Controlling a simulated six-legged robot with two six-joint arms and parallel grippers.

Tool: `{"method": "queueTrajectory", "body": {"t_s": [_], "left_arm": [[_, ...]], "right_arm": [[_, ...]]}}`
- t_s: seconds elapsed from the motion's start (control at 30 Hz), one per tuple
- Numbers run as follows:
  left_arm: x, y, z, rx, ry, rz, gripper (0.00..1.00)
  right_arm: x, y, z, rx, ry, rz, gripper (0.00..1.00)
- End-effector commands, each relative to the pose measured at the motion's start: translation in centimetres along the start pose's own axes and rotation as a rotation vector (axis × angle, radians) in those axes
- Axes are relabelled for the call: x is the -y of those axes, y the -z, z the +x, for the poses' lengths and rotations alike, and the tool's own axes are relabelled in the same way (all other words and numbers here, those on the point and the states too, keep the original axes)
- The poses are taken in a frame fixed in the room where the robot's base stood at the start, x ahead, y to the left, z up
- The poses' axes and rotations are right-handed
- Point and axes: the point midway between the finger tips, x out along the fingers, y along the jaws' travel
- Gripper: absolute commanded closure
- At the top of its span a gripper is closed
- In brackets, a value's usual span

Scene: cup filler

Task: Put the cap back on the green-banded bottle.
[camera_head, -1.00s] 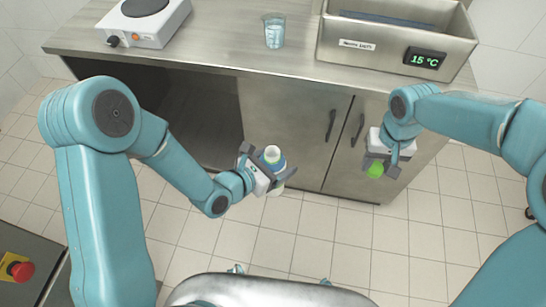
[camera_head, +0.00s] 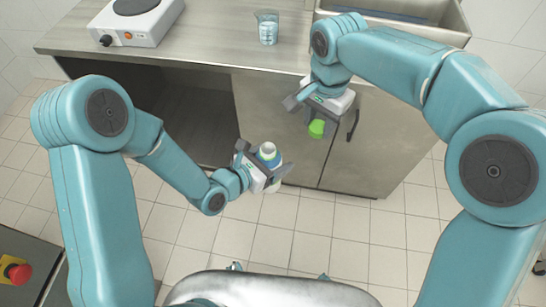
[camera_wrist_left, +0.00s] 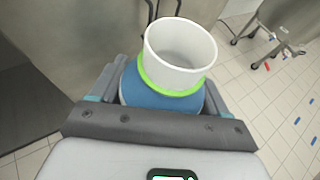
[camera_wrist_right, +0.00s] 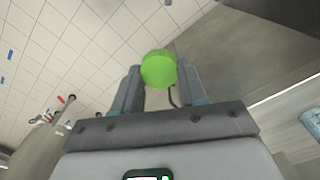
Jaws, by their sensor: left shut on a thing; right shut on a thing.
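The bottle (camera_head: 268,152) has a white open neck and a blue body. In the left wrist view its open white mouth (camera_wrist_left: 180,45) shows above a green band (camera_wrist_left: 165,88). My left gripper (camera_head: 270,172) is shut around the bottle and holds it in front of the cabinet, with the mouth up. The green cap (camera_head: 316,129) is in my right gripper (camera_head: 312,118), which is shut on it. It also shows between the fingers in the right wrist view (camera_wrist_right: 158,68). The cap is up and to the right of the bottle, apart from it.
The steel counter (camera_head: 215,55) stands ahead with cabinet doors (camera_head: 270,115) close behind both grippers. On it are a hot plate (camera_head: 135,20), a beaker of clear liquid (camera_head: 267,30) and a steel basin (camera_head: 455,25), partly hidden by my right arm. Tiled floor (camera_head: 300,230) is clear below.

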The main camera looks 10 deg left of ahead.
Motion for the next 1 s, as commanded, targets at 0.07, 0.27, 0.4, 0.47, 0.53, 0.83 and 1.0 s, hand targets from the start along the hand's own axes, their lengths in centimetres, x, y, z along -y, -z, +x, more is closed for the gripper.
{"method": "queueTrajectory", "body": {"t_s": [0.07,0.27,0.4,0.47,0.53,0.83,1.0], "left_arm": [[0.0,-0.1,0.0,0.002,-0.001,0.001,0.79],[0.0,-0.1,0.0,0.002,-0.001,0.001,0.79],[0.0,-0.1,0.0,0.002,-0.001,0.001,0.79],[0.0,-0.1,0.0,0.002,-0.001,0.001,0.79],[0.0,-0.1,0.0,0.002,-0.001,0.001,0.79],[0.0,-0.1,0.0,0.002,-0.001,0.001,0.79],[0.0,-0.1,0.0,0.002,-0.001,0.001,0.79]], "right_arm": [[2.4,-2.1,-0.8,-0.001,0.001,-0.050,0.90],[5.9,-6.5,-1.7,0.000,0.000,-0.159,0.90],[6.7,-8.3,-1.8,0.000,0.001,-0.203,0.90],[6.9,-8.6,-1.9,0.000,0.001,-0.212,0.90],[6.9,-8.8,-1.9,0.000,0.001,-0.215,0.90],[6.9,-8.8,-1.8,0.001,0.001,-0.215,0.90],[6.9,-8.8,-0.7,0.001,-0.001,-0.215,0.90]]}}
